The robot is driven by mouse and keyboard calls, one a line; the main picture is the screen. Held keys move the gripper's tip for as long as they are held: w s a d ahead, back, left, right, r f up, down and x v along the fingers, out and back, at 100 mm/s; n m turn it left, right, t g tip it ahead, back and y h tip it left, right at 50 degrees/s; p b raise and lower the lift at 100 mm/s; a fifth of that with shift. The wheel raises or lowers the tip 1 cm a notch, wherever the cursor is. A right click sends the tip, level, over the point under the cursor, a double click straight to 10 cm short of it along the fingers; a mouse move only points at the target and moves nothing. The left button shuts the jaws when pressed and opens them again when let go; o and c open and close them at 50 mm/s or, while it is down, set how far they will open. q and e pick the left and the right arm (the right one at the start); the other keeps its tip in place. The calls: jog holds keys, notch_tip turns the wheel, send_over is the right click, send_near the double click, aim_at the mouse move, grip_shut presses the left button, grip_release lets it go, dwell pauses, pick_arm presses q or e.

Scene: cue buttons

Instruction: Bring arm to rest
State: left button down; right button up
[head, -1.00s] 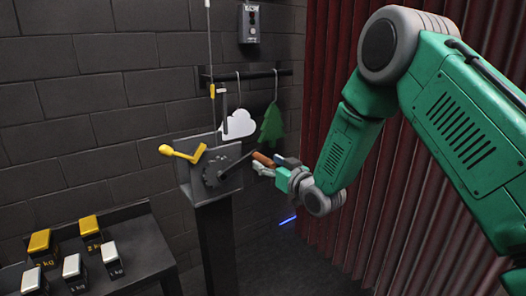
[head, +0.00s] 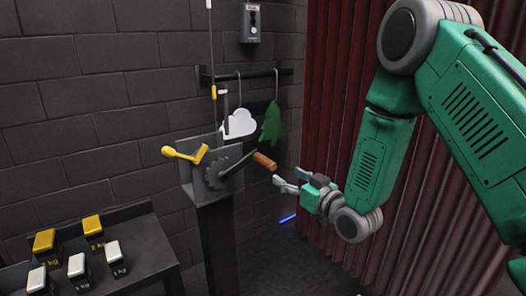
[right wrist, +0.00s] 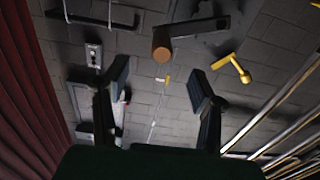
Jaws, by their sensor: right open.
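My right gripper (head: 279,181) is open and empty in the head view, just right of and below the crank's brown wooden handle (head: 264,161), with a gap between them. In the right wrist view its two fingers (right wrist: 158,90) stand apart, and the handle end (right wrist: 161,48) shows beyond them, above the gap. The crank's toothed wheel (head: 217,173) sits on a grey box on a dark post. My green right arm comes in from the right. My left gripper is not in view.
A yellow lever (head: 184,154) sticks out left of the wheel. A white cloud (head: 240,124) and a green tree (head: 271,123) hang from a rail behind. A dark table (head: 141,236) with several weights stands at lower left. A red curtain (head: 330,120) lines the right.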

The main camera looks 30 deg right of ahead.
jog(key=shift+s, duration=0.15)
dwell(0.3)
jog(key=s+a+f+g, duration=0.2)
jog(key=s+f+g, duration=0.15)
jog(key=f, duration=0.35)
jog(key=s+a+f+g+b, duration=0.1)
jog(key=s+a+f+g, duration=0.15)
jog(key=s+f, duration=0.4)
jog(key=s+a+f+g, duration=0.2)
jog(key=a+f+g, duration=0.1)
jog(key=f, duration=0.6)
jog(key=s+a+f+g, duration=0.1)
jog(key=s+f+g, duration=0.1)
jog(key=s, duration=0.5)
jog(key=s+a+f+g, duration=0.1)
jog(key=s+f+g, duration=0.2)
jog(key=s+f, duration=0.2)
jog(key=s+a+f+g+h, duration=0.1)
jog(key=s+f+g, duration=0.2)
jog(key=s, duration=0.7)
jog(key=shift+s+a+f+b, duration=0.15)
jog(key=shift+s+a+b, duration=0.2)
jog(key=shift+s+b, duration=0.1)
jog(key=shift+w, duration=0.2)
